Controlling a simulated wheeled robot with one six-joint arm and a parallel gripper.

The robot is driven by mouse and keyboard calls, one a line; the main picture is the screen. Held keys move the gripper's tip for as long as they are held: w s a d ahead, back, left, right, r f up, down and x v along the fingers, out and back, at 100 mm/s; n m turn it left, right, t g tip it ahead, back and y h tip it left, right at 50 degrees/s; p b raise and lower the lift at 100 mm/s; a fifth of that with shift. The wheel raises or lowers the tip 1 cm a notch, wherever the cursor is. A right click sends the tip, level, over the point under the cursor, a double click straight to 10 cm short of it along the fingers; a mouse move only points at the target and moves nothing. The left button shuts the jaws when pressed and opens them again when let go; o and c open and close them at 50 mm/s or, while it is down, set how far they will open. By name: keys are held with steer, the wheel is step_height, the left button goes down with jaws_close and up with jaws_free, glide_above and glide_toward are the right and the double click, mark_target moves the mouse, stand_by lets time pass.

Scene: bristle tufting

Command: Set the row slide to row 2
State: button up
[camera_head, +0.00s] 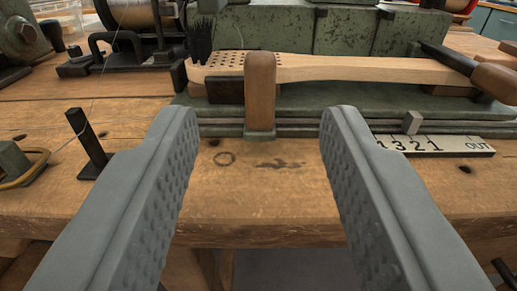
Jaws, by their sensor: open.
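The row slide is a green carriage on rails (340,124) along the back of the bench. An upright wooden handle (260,90) stands at its front. The left end of the scale is hidden behind my right finger. My gripper (259,118) is open and empty, its fingers spread to either side of the handle in the picture and not touching it.
A drilled wooden brush body (360,69) with a dark tuft (199,40) lies on the slide. A black post (87,144) stands at left, near a thin wire. A wooden-handled lever (495,82) juts in at right. The bench front is mostly clear.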

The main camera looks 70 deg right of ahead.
steer(key=v, duration=0.4)
steer(key=shift+a, duration=0.25)
steer(key=shift+r, duration=0.1)
steer(key=s+d+r+n+t+y, duration=0.1)
steer(key=s+d+r+t+y, duration=0.2)
steer(key=r, duration=0.5)
steer(key=s+d+r+n+t+y, duration=0.1)
steer(key=s+d+r+t, duration=0.2)
steer(key=r, duration=0.6)
steer(key=s+d+r+n+t+y, duration=0.1)
steer(key=s+d+r+t+y, duration=0.15)
steer(key=r+t, duration=0.4)
steer(key=s+d+r+n+t+y, duration=0.1)
steer(key=s+d+r+n+y, duration=0.2)
steer(key=s+r+n+y, duration=0.7)
steer(key=s+d+f+g, duration=0.1)
steer(key=s+f, duration=0.3)
steer(key=s, duration=0.9)
steer(key=s+d+f+g, duration=0.2)
steer(key=s+f, duration=0.2)
steer(key=s, duration=1)
steer(key=shift+s+f, duration=0.2)
steer(key=shift+s, duration=0.05)
